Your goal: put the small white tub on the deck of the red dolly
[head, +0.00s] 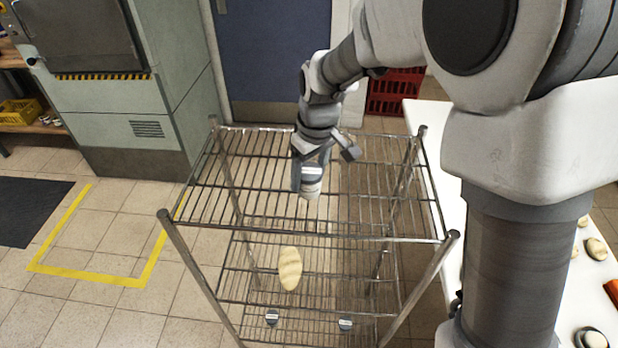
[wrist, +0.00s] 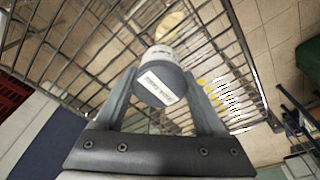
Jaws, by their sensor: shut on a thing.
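My gripper (head: 309,178) is shut on a small tub (head: 312,187) with a whitish body and a grey lid. In the wrist view the tub (wrist: 160,82) sits between the two fingers, its lid with a white label facing the camera. The gripper holds it over the top shelf of a wire rack (head: 250,232); whether the tub touches the shelf I cannot tell. I see no red dolly in either view.
A pale oval loaf-like thing (head: 290,268) lies on a lower rack level, with two dark-lidded jars (head: 272,317) below. Red crates (head: 392,95) stand behind the rack. A white table (head: 430,125) is at right. Yellow tape (head: 90,273) marks open floor at left.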

